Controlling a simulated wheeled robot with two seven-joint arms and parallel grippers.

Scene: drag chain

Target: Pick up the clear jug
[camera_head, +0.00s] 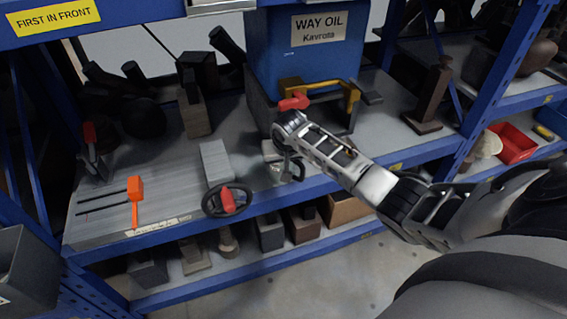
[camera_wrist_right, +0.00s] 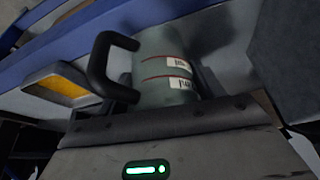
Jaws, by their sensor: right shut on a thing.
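The clear jug (camera_head: 275,172) is at the front edge of the middle shelf, partly hidden by my right gripper. In the right wrist view the jug (camera_wrist_right: 163,68) is a cloudy, see-through cylinder with red lines, white labels and a black handle (camera_wrist_right: 103,62). My right gripper (camera_head: 284,158) reaches in from the right and is shut on the jug. I cannot tell whether the jug's base touches the shelf. My left gripper is not in view.
A blue WAY OIL container (camera_head: 302,65) stands behind, with a red-handled yellow tap (camera_head: 294,102) above my gripper. Left of the jug are a grey block (camera_head: 215,160), a black handwheel (camera_head: 226,201) and an orange-handled tool (camera_head: 135,196). A blue rack post (camera_head: 505,75) rises at right.

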